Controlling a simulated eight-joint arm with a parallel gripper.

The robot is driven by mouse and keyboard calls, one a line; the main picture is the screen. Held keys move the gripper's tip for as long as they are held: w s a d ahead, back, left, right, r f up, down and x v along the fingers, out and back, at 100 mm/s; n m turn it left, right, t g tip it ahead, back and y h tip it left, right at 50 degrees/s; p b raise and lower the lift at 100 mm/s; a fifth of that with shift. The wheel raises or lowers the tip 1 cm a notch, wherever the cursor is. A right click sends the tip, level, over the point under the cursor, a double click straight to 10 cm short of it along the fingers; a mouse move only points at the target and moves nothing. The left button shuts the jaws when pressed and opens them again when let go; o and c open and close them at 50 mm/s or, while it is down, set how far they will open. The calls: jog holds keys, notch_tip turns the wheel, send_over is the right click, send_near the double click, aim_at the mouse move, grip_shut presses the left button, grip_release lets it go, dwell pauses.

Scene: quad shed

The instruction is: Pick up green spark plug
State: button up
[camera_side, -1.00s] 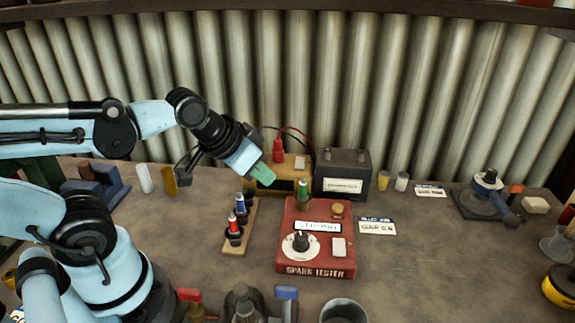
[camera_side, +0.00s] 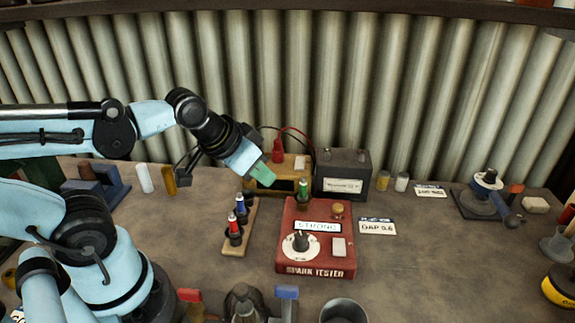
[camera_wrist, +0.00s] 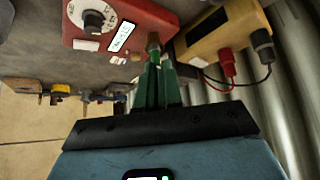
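The green spark plug (camera_side: 303,187) stands upright at the back of the red spark tester (camera_side: 285,260), whose display reads STRONG. My gripper (camera_side: 262,172), with green fingers, is in the air to the left of the plug and slightly higher, apart from it in the side view. In the wrist view my gripper's fingers (camera_wrist: 157,80) point toward the tester (camera_wrist: 150,17) and sit close together. I cannot tell how wide the fingers are open.
A wooden rack (camera_side: 233,248) with red and blue plugs (camera_side: 240,205) stands left of the tester. A yellow box (camera_side: 290,172) with red and black leads and a dark battery (camera_side: 343,175) stand behind. A grey cup (camera_side: 343,312) is in front.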

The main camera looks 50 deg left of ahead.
jog(key=o, duration=0.7)
notch_tip(320, 180, up, 6)
jog(key=g, duration=0.5)
send_over(303, 182)
jog(key=s+a, duration=0.1)
jog(key=f, duration=0.4)
jog(key=w+f, duration=0.1)
jog(key=shift+f, duration=0.4)
jog(key=shift+w+d+f, duration=0.1)
jog(key=shift+d+f, duration=0.05)
jog(key=shift+f, duration=1.35)
jog(key=shift+w+d+f, duration=0.1)
jog(key=shift+d+f, duration=0.05)
jog(key=shift+f, duration=1.3)
